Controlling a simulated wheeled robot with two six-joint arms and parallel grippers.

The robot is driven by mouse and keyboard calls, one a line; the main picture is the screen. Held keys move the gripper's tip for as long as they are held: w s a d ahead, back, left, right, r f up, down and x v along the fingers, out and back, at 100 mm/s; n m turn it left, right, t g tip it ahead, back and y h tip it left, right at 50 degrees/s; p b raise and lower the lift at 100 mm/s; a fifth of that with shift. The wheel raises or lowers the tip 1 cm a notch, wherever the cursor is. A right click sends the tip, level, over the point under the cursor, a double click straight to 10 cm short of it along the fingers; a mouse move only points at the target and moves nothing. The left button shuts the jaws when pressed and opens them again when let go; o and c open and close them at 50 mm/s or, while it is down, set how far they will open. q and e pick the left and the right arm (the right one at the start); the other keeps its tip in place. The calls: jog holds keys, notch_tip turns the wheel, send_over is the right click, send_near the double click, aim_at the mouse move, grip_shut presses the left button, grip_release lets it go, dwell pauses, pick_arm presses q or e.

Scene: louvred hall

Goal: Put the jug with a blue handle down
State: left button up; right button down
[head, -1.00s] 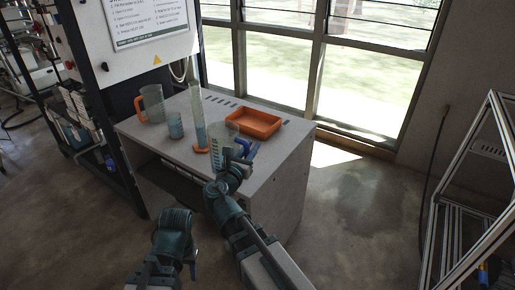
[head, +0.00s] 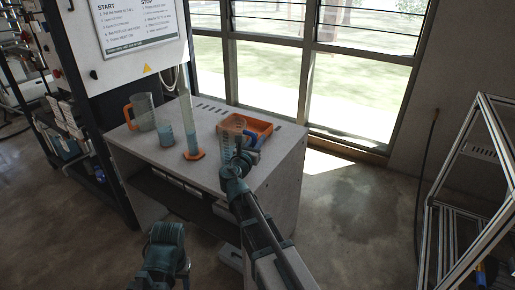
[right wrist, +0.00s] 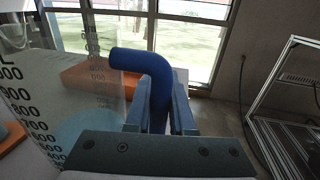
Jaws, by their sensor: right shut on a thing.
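The clear jug with a blue handle (head: 227,148) is at my right gripper (head: 240,158), over the front right part of the grey bench top (head: 215,172). In the right wrist view the jug (right wrist: 60,100) fills the left side, with dark graduation marks and pale blue liquid low in it. My right gripper (right wrist: 160,112) is shut on its blue handle (right wrist: 142,60). The jug looks about upright. Its base is hidden, so I cannot tell whether it touches the bench. Part of my left arm shows at the bottom of the head view, but its gripper cannot be made out.
An orange tray (head: 262,127) lies close behind the jug. A jug with an orange handle (head: 145,110), a small beaker (head: 165,134) and a tall cylinder with an orange base (head: 188,120) stand to the left. Bare bench lies in front of them.

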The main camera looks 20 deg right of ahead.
pick_arm(q)
jog(key=shift+f+b, duration=0.75)
jog(key=shift+f, duration=0.45)
pick_arm(e)
jog(key=shift+f, duration=1.2)
jog(key=shift+f, duration=0.2)
pick_arm(q)
jog(key=shift+f, duration=0.1)
pick_arm(e)
jog(key=c, duration=0.8)
grip_release()
jog(key=shift+r, duration=0.1)
jog(key=shift+r, duration=0.1)
jog(key=v, duration=1.2)
pick_arm(q)
jog(key=shift+r, duration=0.2)
